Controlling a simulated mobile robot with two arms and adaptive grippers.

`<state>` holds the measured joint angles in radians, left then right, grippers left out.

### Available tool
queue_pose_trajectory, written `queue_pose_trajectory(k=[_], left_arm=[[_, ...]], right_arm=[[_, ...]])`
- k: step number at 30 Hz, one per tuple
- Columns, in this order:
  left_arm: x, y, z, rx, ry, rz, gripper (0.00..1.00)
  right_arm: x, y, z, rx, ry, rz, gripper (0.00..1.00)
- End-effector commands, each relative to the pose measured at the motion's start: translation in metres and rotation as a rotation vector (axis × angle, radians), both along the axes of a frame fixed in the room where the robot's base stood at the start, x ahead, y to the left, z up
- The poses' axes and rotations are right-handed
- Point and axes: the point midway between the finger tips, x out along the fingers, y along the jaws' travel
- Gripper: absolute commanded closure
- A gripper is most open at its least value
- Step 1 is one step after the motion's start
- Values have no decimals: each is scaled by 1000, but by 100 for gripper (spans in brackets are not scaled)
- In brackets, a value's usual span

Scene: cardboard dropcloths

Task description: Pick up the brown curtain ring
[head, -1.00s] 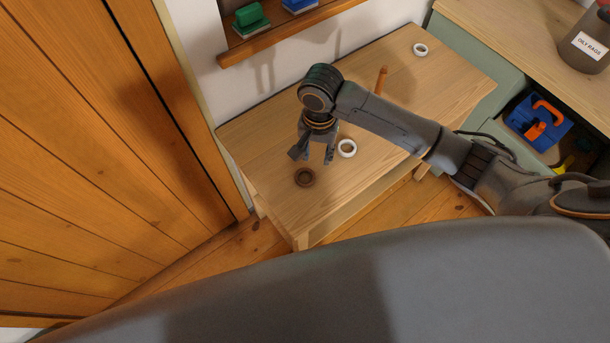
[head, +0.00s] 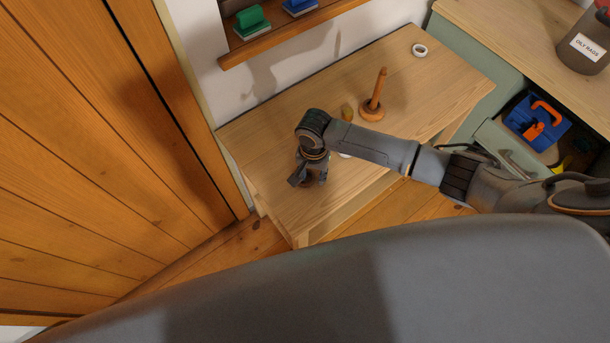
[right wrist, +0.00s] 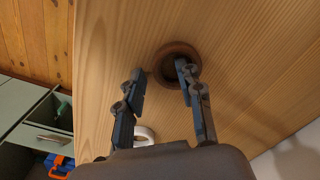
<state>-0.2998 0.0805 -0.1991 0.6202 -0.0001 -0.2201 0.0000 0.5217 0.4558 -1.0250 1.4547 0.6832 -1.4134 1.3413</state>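The brown curtain ring (right wrist: 160,56) lies flat on the wooden table (right wrist: 120,30) in the right wrist view. In the head view it is mostly hidden behind my right gripper (head: 311,180). In the right wrist view my right gripper (right wrist: 160,80) is open, with its fingers apart. One fingertip is over or inside the ring's opening, and the other is outside the ring, to its left. I cannot tell whether either finger touches the ring. My left gripper is not in view.
A white ring (right wrist: 144,135) lies close by, partly hidden by my gripper. Another white ring (head: 419,50) lies at the table's far right. The table's left part is clear.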

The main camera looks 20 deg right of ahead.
Motion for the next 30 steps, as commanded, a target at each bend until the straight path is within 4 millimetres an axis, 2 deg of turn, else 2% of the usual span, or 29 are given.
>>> queue_pose_trajectory(k=[4,9,23,26,30], left_arm=[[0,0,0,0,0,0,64],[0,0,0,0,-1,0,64],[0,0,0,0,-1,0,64],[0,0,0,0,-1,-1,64],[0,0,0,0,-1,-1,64]], right_arm=[[0,0,0,0,0,0,66],[0,0,0,0,0,0,100],[0,0,3,1,-1,0,100],[1,0,9,2,-2,-1,100],[1,0,29,2,-4,-1,100]])
